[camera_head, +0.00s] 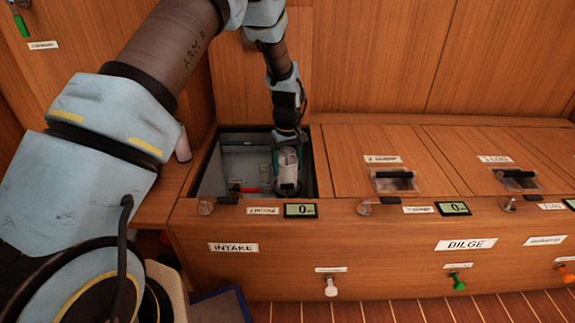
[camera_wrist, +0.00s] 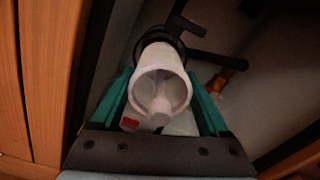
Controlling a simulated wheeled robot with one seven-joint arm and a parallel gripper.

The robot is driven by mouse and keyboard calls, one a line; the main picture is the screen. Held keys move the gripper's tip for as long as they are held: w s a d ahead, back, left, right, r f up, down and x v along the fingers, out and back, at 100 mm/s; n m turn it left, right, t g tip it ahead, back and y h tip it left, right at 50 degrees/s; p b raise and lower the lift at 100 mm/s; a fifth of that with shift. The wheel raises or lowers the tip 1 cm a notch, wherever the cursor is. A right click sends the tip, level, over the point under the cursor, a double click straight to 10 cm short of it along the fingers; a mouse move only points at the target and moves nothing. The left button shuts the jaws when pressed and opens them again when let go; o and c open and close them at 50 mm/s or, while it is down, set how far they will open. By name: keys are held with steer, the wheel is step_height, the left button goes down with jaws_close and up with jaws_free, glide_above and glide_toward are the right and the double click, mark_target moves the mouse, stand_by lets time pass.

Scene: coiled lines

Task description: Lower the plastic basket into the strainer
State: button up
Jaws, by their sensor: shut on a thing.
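The plastic basket (camera_head: 288,168) is a white, open-mouthed cylinder inside the open compartment at the left of the cabinet. In the wrist view the basket (camera_wrist: 162,66) shows its round mouth towards me, with a pale stem in the middle. My gripper (camera_head: 288,140) reaches down into the compartment and is shut on the basket. Its green fingers lie on both sides of the basket in the wrist view. A dark ring, apparently the strainer's rim (camera_wrist: 160,38), shows round the basket's far end. I cannot tell how deep the basket sits in it.
The compartment's wooden edge (camera_wrist: 48,70) runs close on the left in the wrist view. A dark pipe (camera_wrist: 205,55) and an orange-red piece (camera_wrist: 222,80) lie beside the strainer. Closed lids (camera_head: 360,150) with latches cover the cabinet to the right.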

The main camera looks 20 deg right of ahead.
mark_target(288, 180)
steer(key=shift+f+b, duration=1.1)
steer(key=shift+f, duration=1.75)
steer(key=shift+r+p, duration=0.45)
steer(key=shift+p, duration=0.2)
steer(key=shift+p, duration=0.55)
stand_by(0.6)
steer(key=shift+f, duration=0.5)
stand_by(0.4)
steer(key=shift+r+p, duration=0.4)
steer(key=shift+r, duration=0.1)
steer(key=shift+p, duration=0.45)
stand_by(1.5)
